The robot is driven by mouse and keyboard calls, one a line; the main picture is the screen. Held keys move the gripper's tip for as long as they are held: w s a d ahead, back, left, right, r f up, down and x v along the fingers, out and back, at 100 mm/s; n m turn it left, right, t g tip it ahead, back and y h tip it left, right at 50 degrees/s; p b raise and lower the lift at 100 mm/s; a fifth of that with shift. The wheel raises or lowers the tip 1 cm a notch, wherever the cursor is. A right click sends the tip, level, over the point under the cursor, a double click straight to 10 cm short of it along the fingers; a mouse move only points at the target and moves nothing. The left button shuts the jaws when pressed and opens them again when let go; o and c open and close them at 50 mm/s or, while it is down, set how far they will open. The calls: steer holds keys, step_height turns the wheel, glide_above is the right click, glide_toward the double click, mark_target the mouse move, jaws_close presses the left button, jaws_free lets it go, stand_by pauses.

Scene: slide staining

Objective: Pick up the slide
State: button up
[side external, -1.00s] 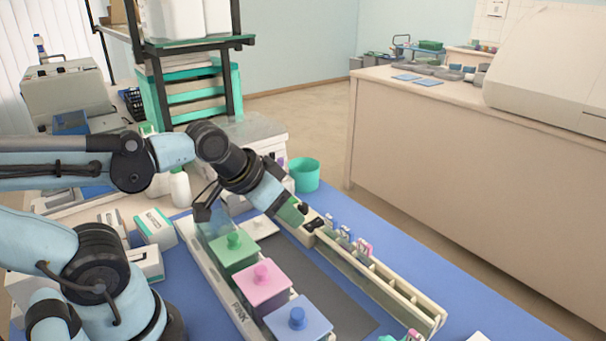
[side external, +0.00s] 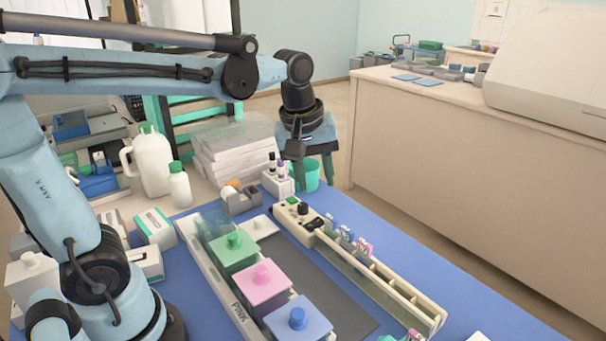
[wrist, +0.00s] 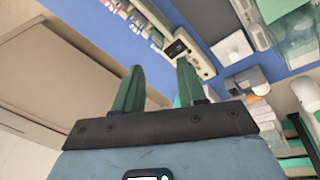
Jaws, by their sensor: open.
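My gripper (side external: 314,178) is open and empty, raised with its fingers pointing down in front of the teal cup. In the wrist view its two green fingers (wrist: 160,68) stand apart with nothing between them. Several slides stand upright in the long cream rack (side external: 437,318), among them a blue-labelled slide (side external: 346,233) and a pink-labelled slide (side external: 364,247). The rack and its small coloured labels also show at the top of the wrist view (wrist: 150,22). My gripper is beyond the rack's far end, apart from the slides. Which slide is meant cannot be told.
Staining jars with green (side external: 234,246), pink (side external: 263,281) and blue (side external: 297,315) lids stand left of the rack. A teal cup (side external: 311,179), white bottle holder (side external: 275,186) and tape dispenser (side external: 241,201) are behind.

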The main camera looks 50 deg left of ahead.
mark_target(331, 217)
steer(key=w+n+g, duration=0.3)
steer(key=w+n, duration=0.2)
steer(key=n, duration=0.2)
steer(key=shift+s+f, duration=0.2)
steer(key=shift+f, duration=5.95)
steer(key=shift+c, duration=0.3)
jaws_close()
